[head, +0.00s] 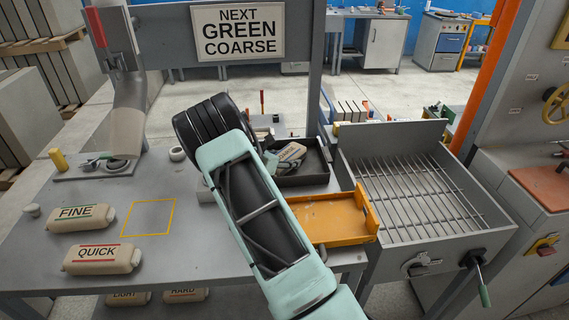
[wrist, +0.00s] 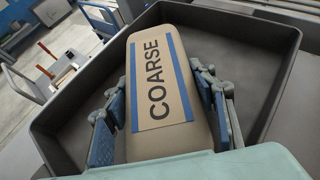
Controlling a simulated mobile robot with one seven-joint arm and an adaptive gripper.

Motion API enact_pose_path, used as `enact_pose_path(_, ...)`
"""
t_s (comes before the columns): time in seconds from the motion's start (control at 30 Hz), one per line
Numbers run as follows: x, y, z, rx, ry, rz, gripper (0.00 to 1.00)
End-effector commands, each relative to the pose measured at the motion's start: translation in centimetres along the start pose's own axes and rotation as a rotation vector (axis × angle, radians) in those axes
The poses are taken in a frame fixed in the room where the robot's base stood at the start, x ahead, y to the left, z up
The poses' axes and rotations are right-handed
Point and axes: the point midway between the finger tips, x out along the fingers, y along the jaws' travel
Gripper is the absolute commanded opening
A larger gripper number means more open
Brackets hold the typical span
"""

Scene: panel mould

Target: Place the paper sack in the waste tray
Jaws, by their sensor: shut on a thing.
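The paper sack (wrist: 160,85) is tan with blue stripes and reads COARSE in the wrist view. My gripper (wrist: 163,112) is shut on it, with a blue-padded finger along each long side. The sack is within the walls of a dark grey tray (wrist: 268,35); I cannot tell whether it touches the floor. In the head view the sack (head: 291,152) shows partly beside my arm, at the dark tray (head: 308,180). No label shows which tray is the waste tray.
An orange tray (head: 330,218) lies in front of the dark tray. A grated metal bin (head: 420,200) stands to the right. Sacks marked FINE (head: 75,218) and QUICK (head: 103,254) lie on the left bench, near an empty yellow-outlined square (head: 149,217). A sign (head: 238,31) reads NEXT GREEN COARSE.

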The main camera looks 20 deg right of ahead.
Motion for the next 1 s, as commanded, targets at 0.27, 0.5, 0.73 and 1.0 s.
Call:
enact_pose_path(0.27, 0.1, 0.0, 0.0, 0.002, -0.002, 0.0, 0.23)
enact_pose_path(0.5, 0.2, 0.0, -0.1, 0.001, -0.001, 0.0, 0.68)
enact_pose_path(0.73, 0.2, 0.0, -0.1, 0.001, -0.002, 0.0, 0.69)
enact_pose_path(1.0, -1.5, 0.1, 0.1, 0.001, -0.002, 0.002, 0.69)
